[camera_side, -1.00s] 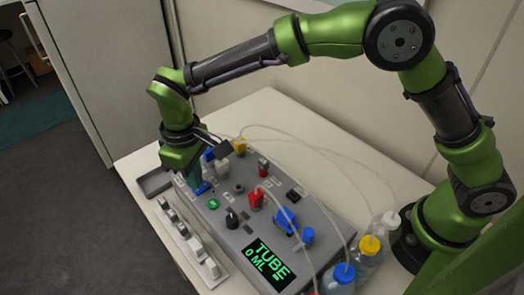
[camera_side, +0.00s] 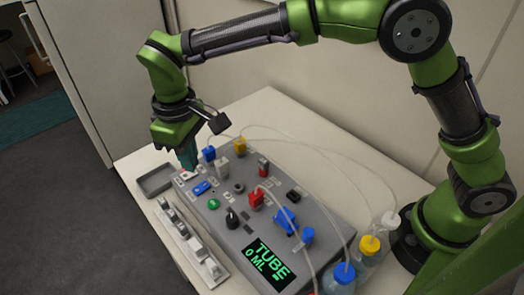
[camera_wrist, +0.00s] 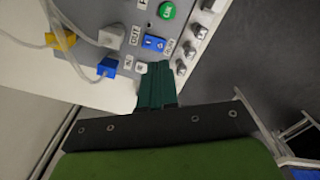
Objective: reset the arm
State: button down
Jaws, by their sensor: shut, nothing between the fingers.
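My gripper (camera_side: 187,160) hangs above the far left corner of the grey control box (camera_side: 318,210) in the side view, fingers pointing down. Its dark green fingers are together and hold nothing; in the wrist view the gripper (camera_wrist: 157,75) lies over the white table edge beside the box. A blue rocker switch (camera_side: 201,187) is just to the right of and below the fingertips; it also shows in the wrist view (camera_wrist: 153,43). A blue connector (camera_side: 209,153) and a grey connector (camera_side: 222,164) stand close to the fingers. I cannot tell whether the fingertips touch the box.
A grey tray (camera_side: 155,180) and a rack (camera_side: 190,240) lie to the left. Bottles with blue (camera_side: 343,272) and yellow (camera_side: 370,244) caps and thin tubes are at the right.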

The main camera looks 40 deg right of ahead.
jog(key=shift+w+a, duration=0.1)
jog(key=shift+s+d+f+m, duration=0.3)
jog(key=shift+s+d+f, duration=0.2)
jog(key=shift+s+d, duration=0.35)
jog(key=s+d+r+m+t, duration=0.2)
jog(key=s+d, duration=0.3)
jog(key=d, duration=0.3)
jog(key=s+d+r+m+t+y, duration=0.1)
jog(key=s+d+r+m, duration=0.3)
jog(key=d, duration=0.5)
jog(key=s+d+r+m+t+y, duration=0.1)
jog(key=s+d+r+m+t, duration=0.2)
jog(key=s+d, duration=0.3)
jog(key=d+r+t, duration=0.1)
jog(key=d, duration=0.2)
jog(key=shift+d+r, duration=0.15)
jog(key=shift+r, duration=0.05)
jog(key=c, duration=1.8)
grip_release()
jog(key=shift+c, duration=0.2)
